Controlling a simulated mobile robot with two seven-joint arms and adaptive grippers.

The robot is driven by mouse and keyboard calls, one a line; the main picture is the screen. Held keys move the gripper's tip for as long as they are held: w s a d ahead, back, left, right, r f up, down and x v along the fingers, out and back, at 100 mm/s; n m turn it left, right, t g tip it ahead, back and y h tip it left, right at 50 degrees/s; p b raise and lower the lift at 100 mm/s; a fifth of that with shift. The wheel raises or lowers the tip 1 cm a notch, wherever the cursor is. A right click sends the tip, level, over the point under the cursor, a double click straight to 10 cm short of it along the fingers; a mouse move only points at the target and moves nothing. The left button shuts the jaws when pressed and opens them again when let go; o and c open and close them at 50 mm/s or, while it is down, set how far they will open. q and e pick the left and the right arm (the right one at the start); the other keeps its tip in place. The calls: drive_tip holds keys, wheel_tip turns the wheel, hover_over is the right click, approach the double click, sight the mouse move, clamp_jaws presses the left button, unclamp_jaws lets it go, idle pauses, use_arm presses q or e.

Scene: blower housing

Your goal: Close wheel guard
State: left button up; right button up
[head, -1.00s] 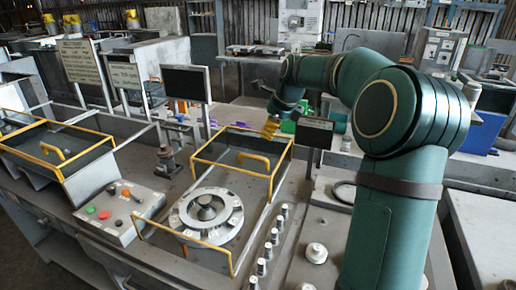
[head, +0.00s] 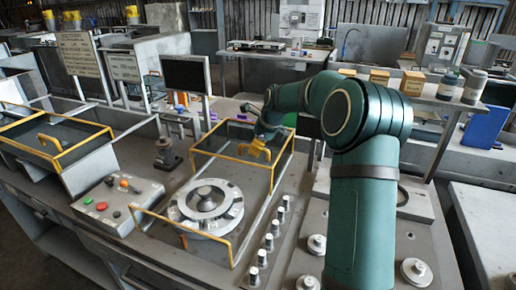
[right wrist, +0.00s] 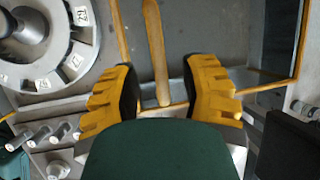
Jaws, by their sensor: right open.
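The wheel guard (head: 226,146) is a yellow-edged frame with a grey panel, lying tilted back behind the round numbered wheel (head: 205,207), which is uncovered. My right gripper (head: 258,149) is over the guard panel, at its handle. In the right wrist view, the yellow bar handle (right wrist: 155,50) runs between the two open, yellow-ridged fingers of the gripper (right wrist: 160,88). A gap shows on both sides of the bar, so the fingers appear not to touch it. In the head view the gripper mostly hides the handle. My left gripper is not in view.
A second yellow-framed guard (head: 62,152) stands at the left. A button box (head: 117,196) is beside the wheel. Several metal pegs (head: 268,243) line the wheel's right side. A dark sign (head: 186,73) stands behind the guard.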

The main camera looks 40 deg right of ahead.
drive_tip(key=shift+w+f, duration=0.15)
drive_tip(key=shift+f, duration=0.15)
drive_tip(key=shift+c, duration=0.3)
clamp_jaws()
drive_tip(key=shift+a, duration=0.1)
